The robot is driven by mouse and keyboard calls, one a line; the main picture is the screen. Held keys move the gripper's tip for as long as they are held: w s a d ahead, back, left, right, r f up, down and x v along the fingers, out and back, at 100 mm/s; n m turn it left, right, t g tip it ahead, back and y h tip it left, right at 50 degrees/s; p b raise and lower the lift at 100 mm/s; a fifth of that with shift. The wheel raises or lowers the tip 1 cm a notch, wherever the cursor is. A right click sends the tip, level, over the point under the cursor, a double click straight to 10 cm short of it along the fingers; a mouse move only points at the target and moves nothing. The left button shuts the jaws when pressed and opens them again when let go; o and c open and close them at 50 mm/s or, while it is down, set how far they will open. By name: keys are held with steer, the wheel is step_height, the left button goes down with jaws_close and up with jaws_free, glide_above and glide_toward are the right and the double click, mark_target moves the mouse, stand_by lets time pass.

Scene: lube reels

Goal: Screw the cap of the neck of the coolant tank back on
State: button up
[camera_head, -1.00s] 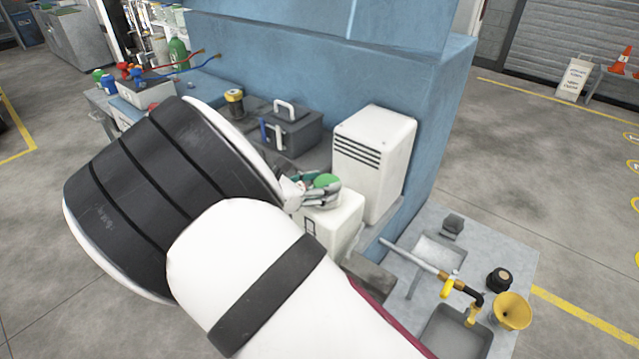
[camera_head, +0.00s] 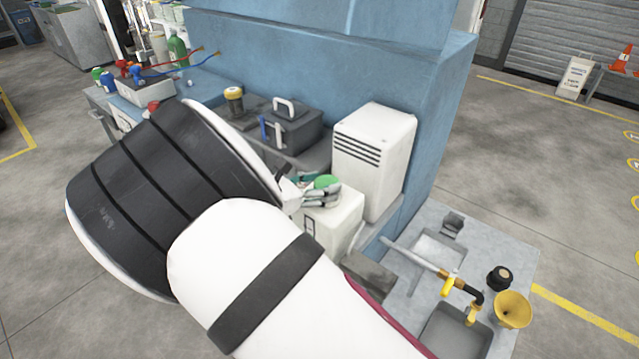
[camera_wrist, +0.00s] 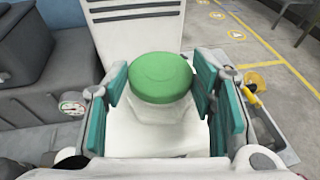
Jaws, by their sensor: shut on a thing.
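The green cap (camera_head: 326,182) sits over the neck on top of the white coolant tank (camera_head: 336,223). In the wrist view the green cap (camera_wrist: 161,77) is between the teal finger pads of my gripper (camera_wrist: 163,95), with the white tank (camera_wrist: 150,136) below it. My gripper (camera_head: 318,190) is shut on the cap in the head view. The cap looks about level. The threads and the neck under the cap are hidden, so I cannot tell how tightly it is seated.
A tall white vented box (camera_head: 373,160) stands right behind the tank. A dark grey toolbox (camera_head: 287,130) is at the back left. To the right is a sink bench with a tap (camera_head: 455,283), a yellow funnel (camera_head: 512,310) and a black cap-like object (camera_head: 499,277).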

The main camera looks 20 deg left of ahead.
steer(key=shift+w, duration=0.1)
stand_by(0.3)
steer(key=shift+w+a+f+m+g+h+b, duration=0.15)
steer(key=shift+m+g+h+b, duration=0.3)
steer(key=shift+h+b, duration=0.25)
steer(key=m+g+h+b, duration=0.1)
steer(key=m+b, duration=0.1)
steer(key=m+g+h+b, duration=0.1)
steer(key=g+h+b, duration=0.1)
steer(key=shift+w+a+m+b, duration=0.15)
steer(key=shift+w+m+b, duration=0.15)
steer(key=shift+m+b, duration=0.1)
steer(key=shift+g+h+b, duration=0.25)
steer(key=shift+h+b, duration=0.05)
steer(key=shift+b, duration=0.05)
steer(key=shift+s+r+m, duration=0.1)
steer(key=shift+r+m, duration=0.1)
steer(key=shift+m, duration=0.05)
steer(key=o, duration=1.3)
steer(key=shift+o, duration=0.2)
steer(key=shift+f, duration=0.1)
